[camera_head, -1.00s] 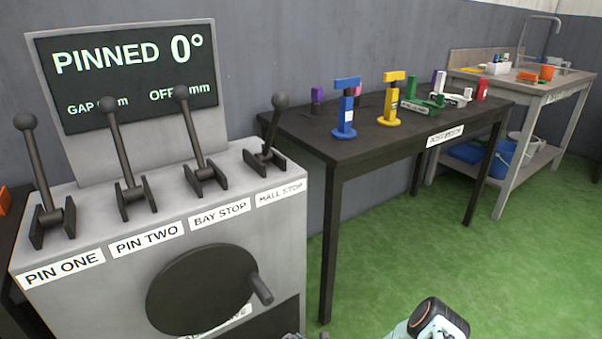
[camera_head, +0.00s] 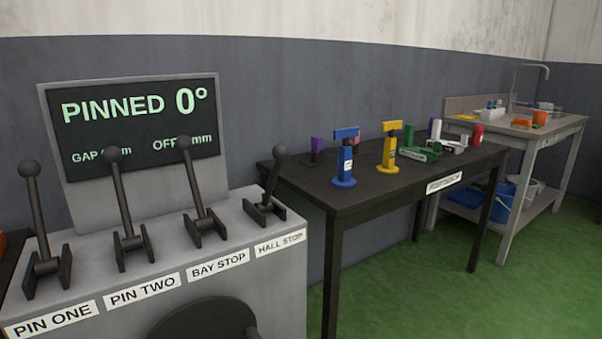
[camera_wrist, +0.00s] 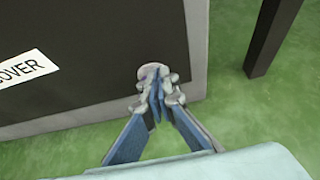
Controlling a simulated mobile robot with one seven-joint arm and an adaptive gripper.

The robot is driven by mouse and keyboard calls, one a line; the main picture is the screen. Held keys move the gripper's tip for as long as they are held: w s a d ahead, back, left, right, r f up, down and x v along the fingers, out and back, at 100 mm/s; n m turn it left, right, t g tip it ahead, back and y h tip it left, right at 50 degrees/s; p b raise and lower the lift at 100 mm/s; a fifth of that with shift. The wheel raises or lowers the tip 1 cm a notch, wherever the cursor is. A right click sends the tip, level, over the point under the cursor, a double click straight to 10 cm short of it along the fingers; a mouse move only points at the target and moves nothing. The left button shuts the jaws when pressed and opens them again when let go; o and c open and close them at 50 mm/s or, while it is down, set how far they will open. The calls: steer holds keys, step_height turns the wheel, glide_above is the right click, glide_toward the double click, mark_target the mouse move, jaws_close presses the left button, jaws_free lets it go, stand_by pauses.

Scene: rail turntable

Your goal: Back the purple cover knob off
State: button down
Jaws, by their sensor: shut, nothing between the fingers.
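My gripper (camera_wrist: 158,88) shows in the wrist view with its fingertips together and nothing between them. It hangs in front of the lower corner of a grey-edged dark panel (camera_wrist: 90,90), above the green floor. A white label (camera_wrist: 22,70) on that panel ends in "OVER"; its left part is cut off. My gripper is out of the head view.
The grey console (camera_head: 240,262) carries several black levers and a screen (camera_head: 140,115) reading "PINNED 0°". The dark table (camera_head: 330,190) holds blue (camera_head: 345,165) and yellow (camera_head: 389,155) T-shaped pieces. A sink bench (camera_head: 550,130) stands at right. Green floor (camera_head: 400,290) lies open in front.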

steer(key=shift+s+a+p, duration=0.3)
steer(key=shift+p, duration=0.15)
steer(key=shift+s+a+r+p, duration=0.1)
steer(key=shift+s+a+p, duration=0.1)
steer(key=shift+a+p, duration=0.15)
steer(key=shift+s+a, duration=0.2)
steer(key=shift+a, duration=0.05)
steer(key=shift+s+a+f+p, duration=0.2)
steer(key=shift+a+p, duration=0.1)
steer(key=shift+p, duration=0.05)
steer(key=shift+f, duration=0.1)
stand_by(0.3)
steer(key=shift+s+r+p, duration=0.1)
steer(key=shift+r+p, duration=0.35)
steer(key=shift+p, duration=0.1)
